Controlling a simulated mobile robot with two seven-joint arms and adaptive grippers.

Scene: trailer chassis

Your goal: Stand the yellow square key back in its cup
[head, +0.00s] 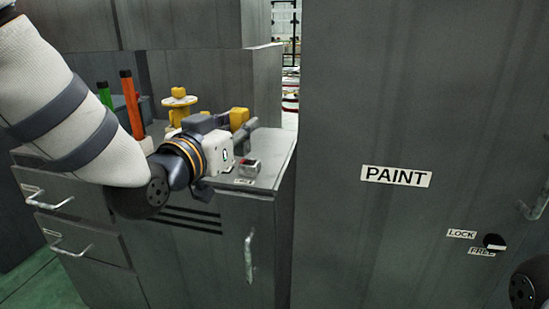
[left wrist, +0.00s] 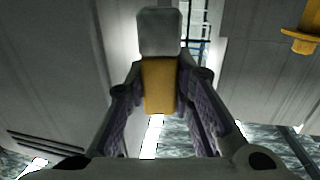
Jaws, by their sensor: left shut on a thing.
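The yellow square key (left wrist: 160,85) is held between the two fingers of my left gripper (left wrist: 158,92) in the left wrist view, with a grey block-shaped end beyond the yellow part. In the head view the yellow of the key (head: 239,117) shows at the fingers of my left gripper (head: 246,131), above the cabinet top. A small grey square cup (head: 249,167) with a dark and reddish inside sits near the cabinet's front right edge, below and apart from the gripper. My right gripper is not in view.
A yellow stepped stand (head: 179,105), an orange post (head: 132,104) and a green post (head: 105,95) stand farther left on the cabinet top (head: 270,150). A tall grey cabinet with a PAINT label (head: 396,176) rises close on the right. A small label (head: 243,181) lies before the cup.

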